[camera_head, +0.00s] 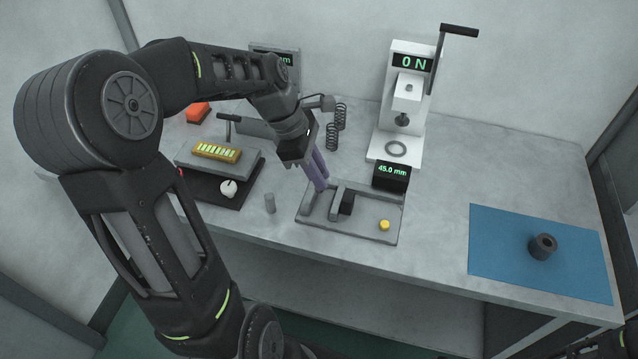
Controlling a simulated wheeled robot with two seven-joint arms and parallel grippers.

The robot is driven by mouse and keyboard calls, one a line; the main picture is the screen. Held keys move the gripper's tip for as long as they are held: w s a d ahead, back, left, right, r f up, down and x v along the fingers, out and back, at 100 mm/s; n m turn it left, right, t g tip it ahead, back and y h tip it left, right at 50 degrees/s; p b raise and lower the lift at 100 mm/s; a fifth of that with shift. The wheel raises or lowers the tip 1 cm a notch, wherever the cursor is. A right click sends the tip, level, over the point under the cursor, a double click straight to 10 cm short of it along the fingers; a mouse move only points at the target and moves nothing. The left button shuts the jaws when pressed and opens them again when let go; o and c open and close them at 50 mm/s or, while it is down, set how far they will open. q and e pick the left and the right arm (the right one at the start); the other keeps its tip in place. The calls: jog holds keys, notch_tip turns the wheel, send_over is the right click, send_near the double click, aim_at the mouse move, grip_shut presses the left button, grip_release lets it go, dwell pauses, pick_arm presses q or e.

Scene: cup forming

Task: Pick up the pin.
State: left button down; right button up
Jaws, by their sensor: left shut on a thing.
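My left gripper (320,186) has purple fingers and points down at the left end of the grey tray (366,236). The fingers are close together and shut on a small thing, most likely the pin. It is hidden between the fingertips, so I cannot make out its shape or whether it still touches the tray. My right gripper is not in view.
In the tray are a black block (347,202) and a yellow button (384,225). A black display (391,177) reads 45.0 mm. Behind are a white press (407,95) and dark springs (332,136). A blue mat (500,262) with a dark hollow cylinder (542,247) lies right.

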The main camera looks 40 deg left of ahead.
pick_arm(q)
notch_tip(320, 180, up, 6)
jog(key=shift+f, duration=0.2)
dwell(0.5)
